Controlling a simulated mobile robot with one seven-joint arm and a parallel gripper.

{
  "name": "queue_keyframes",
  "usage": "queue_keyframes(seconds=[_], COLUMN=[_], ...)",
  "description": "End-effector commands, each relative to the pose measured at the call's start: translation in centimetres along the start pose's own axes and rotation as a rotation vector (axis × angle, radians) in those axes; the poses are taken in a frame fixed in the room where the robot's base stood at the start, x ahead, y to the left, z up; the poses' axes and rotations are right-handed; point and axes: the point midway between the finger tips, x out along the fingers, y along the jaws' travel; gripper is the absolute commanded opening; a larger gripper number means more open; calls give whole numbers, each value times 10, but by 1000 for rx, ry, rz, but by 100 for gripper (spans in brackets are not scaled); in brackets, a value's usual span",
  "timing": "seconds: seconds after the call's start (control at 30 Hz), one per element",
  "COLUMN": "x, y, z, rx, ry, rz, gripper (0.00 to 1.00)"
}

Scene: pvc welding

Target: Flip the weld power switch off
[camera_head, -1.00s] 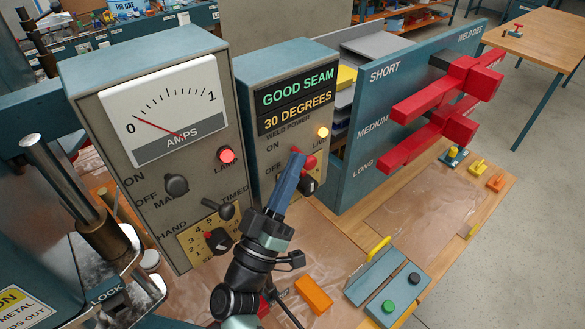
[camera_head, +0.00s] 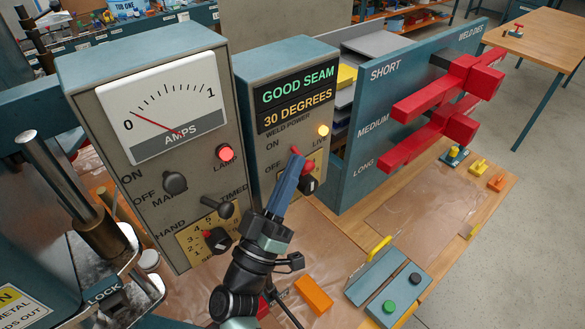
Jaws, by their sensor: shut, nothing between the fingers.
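The weld power box (camera_head: 262,190) is a grey-faced teal cabinet with WELD POWER, ON and OFF lettering below its display. A yellow LIVE lamp (camera_head: 323,131) glows at its upper right. My gripper (camera_head: 296,156) is shut and empty, its blue fingers reaching up to the switch area beside the ON and OFF labels. A red part (camera_head: 309,166) shows just right of the fingertips; it may be the weld power switch's lever. The fingers hide most of the switch, so its position and any contact cannot be told.
A black knob (camera_head: 308,184) sits just below the red part. The amps meter box (camera_head: 150,180) with lit red lamp (camera_head: 225,153) stands left. The weld dies rack (camera_head: 365,130) stands right. An orange block (camera_head: 313,295) and button box (camera_head: 395,295) lie in front.

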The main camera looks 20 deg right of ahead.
Motion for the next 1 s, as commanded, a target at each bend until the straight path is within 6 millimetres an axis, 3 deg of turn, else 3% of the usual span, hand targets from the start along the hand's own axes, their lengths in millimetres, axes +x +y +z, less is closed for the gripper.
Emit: queue_keyframes(seconds=[0.17, 0.4, 0.6, 1.0], x=[-28, -83, -115, -127], y=[-2, -2, -2, 0], z=[2, 2, 2, 0], rx=[2, 1, 2, 0], ry=[0, 1, 0, -1], rz=[-5, -6, -4, -1], gripper=[0, 0, 0, 0])
